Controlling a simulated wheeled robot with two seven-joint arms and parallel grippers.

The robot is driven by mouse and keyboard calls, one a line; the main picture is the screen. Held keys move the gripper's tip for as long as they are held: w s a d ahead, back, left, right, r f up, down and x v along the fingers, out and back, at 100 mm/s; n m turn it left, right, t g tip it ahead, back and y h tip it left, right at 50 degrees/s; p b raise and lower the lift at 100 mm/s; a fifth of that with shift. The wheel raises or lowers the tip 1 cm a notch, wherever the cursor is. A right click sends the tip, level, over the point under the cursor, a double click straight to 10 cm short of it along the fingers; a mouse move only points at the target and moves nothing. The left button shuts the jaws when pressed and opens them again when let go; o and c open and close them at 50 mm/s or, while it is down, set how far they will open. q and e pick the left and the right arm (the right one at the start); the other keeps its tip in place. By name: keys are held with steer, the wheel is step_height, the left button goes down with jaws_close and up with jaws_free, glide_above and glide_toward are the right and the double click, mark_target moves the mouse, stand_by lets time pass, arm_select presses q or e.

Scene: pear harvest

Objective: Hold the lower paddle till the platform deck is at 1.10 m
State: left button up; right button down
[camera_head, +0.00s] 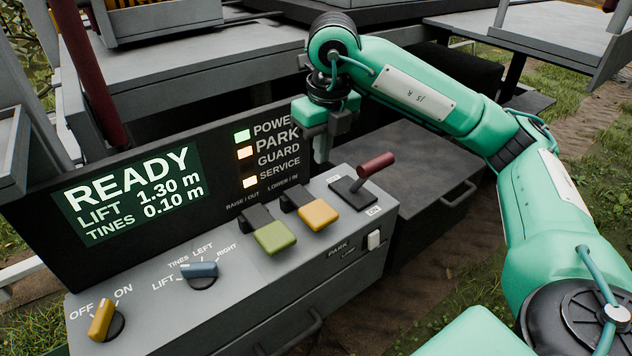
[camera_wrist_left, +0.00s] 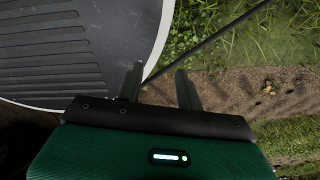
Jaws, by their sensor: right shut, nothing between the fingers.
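The lower paddle (camera_head: 318,214) is yellow and sits on the console's sloped top under the label LOWER / IN, right of the green raise paddle (camera_head: 274,238). The display (camera_head: 130,192) reads READY, LIFT 1.30 m, TINES 0.10 m. My right gripper (camera_head: 322,152) is shut and empty, pointing down behind and above the yellow paddle, apart from it. My left gripper shows only in the left wrist view (camera_wrist_left: 160,88), with its two fingers apart and nothing between them, above grass and soil. I cannot tell which grey surface is the platform deck.
A red-handled lever (camera_head: 372,168) stands right of the paddles. A blue selector (camera_head: 199,270) and a yellow OFF/ON knob (camera_head: 102,320) are at the left. Grey decks (camera_head: 190,62) lie behind the console.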

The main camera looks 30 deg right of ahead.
mark_target(320, 213)
arm_select(q)
steer(key=r+p, duration=0.1)
steer(key=s+a+r+p, duration=0.1)
steer(key=r, duration=0.1)
steer(key=r+p, duration=0.1)
steer(key=shift+s+a+r, duration=0.15)
steer(key=shift+s, duration=0.15)
arm_select(e)
steer(key=shift+w+r+g, duration=0.15)
steer(key=shift+r+g, duration=0.05)
steer(key=shift+g, duration=0.4)
arm_select(q)
steer(key=shift+w, duration=0.15)
arm_select(e)
steer(key=shift+f, duration=0.1)
